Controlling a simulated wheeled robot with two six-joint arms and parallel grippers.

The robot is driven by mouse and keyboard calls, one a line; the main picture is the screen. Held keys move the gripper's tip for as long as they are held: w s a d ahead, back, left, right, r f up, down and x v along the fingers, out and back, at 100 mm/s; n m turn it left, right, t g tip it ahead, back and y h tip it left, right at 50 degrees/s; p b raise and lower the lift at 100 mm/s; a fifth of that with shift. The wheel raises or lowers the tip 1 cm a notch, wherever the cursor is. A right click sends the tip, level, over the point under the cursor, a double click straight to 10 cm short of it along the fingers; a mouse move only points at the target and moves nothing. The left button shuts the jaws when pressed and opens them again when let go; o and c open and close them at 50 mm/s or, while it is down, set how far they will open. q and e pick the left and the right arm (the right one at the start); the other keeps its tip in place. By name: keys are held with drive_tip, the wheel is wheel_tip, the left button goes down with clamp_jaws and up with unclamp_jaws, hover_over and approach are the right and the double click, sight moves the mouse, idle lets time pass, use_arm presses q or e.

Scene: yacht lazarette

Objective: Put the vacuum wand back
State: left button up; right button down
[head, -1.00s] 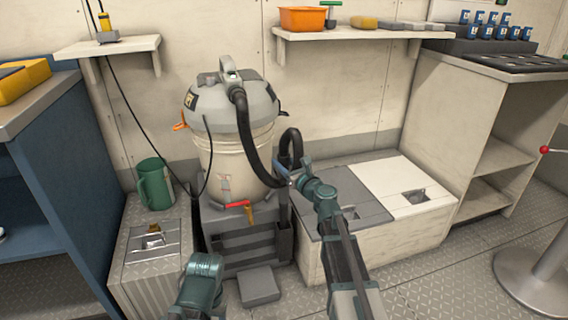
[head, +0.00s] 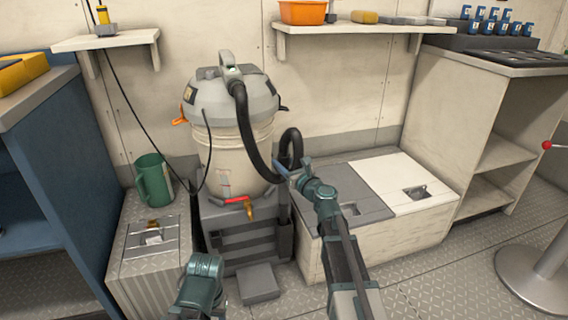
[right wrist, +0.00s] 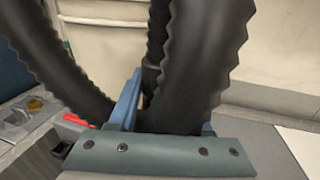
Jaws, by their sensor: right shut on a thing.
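The vacuum (head: 232,110), a cream drum with a grey lid, stands on a dark grey stand (head: 240,240). Its black corrugated hose (head: 246,130) runs down from the lid and loops at the drum's right side. My right gripper (head: 284,172) is at the end of that loop, above the stand's right side. In the right wrist view its blue fingers (right wrist: 170,112) are shut around the black vacuum wand or hose end (right wrist: 185,105). A dark upright holder (head: 284,236) is on the stand's right side.
A bench with a grey hatch (head: 345,190) and a white lid (head: 405,183) is close on the right. A red-handled valve (head: 238,201) sits at the stand's front. A green jug (head: 153,182) stands on the metal box (head: 150,258) at left.

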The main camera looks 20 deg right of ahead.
drive_tip(key=shift+f, duration=0.3)
idle(0.4)
drive_tip(key=shift+c, duration=1.3)
unclamp_jaws()
drive_tip(key=v, duration=1.3)
drive_tip(key=shift+s, duration=0.4)
